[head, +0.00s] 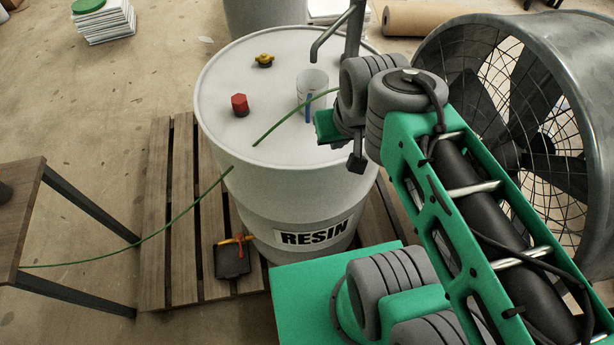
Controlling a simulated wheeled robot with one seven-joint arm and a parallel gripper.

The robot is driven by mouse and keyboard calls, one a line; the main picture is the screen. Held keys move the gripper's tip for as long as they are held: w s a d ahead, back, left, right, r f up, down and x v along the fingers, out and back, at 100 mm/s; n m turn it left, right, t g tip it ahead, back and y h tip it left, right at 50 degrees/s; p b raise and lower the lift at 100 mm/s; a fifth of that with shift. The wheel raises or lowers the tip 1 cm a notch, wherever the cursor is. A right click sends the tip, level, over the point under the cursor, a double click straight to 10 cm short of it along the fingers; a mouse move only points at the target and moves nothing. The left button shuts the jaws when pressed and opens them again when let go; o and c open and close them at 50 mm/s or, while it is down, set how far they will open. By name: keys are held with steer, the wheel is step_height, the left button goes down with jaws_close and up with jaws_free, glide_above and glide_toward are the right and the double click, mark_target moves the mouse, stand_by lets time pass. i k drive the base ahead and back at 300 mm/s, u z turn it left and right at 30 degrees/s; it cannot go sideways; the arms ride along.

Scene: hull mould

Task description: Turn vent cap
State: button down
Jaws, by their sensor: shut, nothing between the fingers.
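A white drum (215,120) labelled RESIN stands upright on a pallet. Two caps sit on its lid: a red cap (239,105) near the left and a yellow winged cap (263,61) farther back. I cannot tell from the picture which is the vent cap. My gripper (326,128) is over the right part of the lid, to the right of the red cap and apart from both caps. It is shut and empty; its fingertips are hard to make out beside my wrist.
A clear cup (312,82) with a blue stick and a grey bent pipe (333,35) are near my gripper. A green hose (280,125) crosses the lid. A large fan (540,70) stands right.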

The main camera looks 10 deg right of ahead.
mark_target(264, 59)
steer(key=z, duration=0.45)
steer(key=k, duration=1.6)
steer(key=u, duration=0.4)
steer(key=i, duration=1.7)
steer(key=u, duration=0.05)
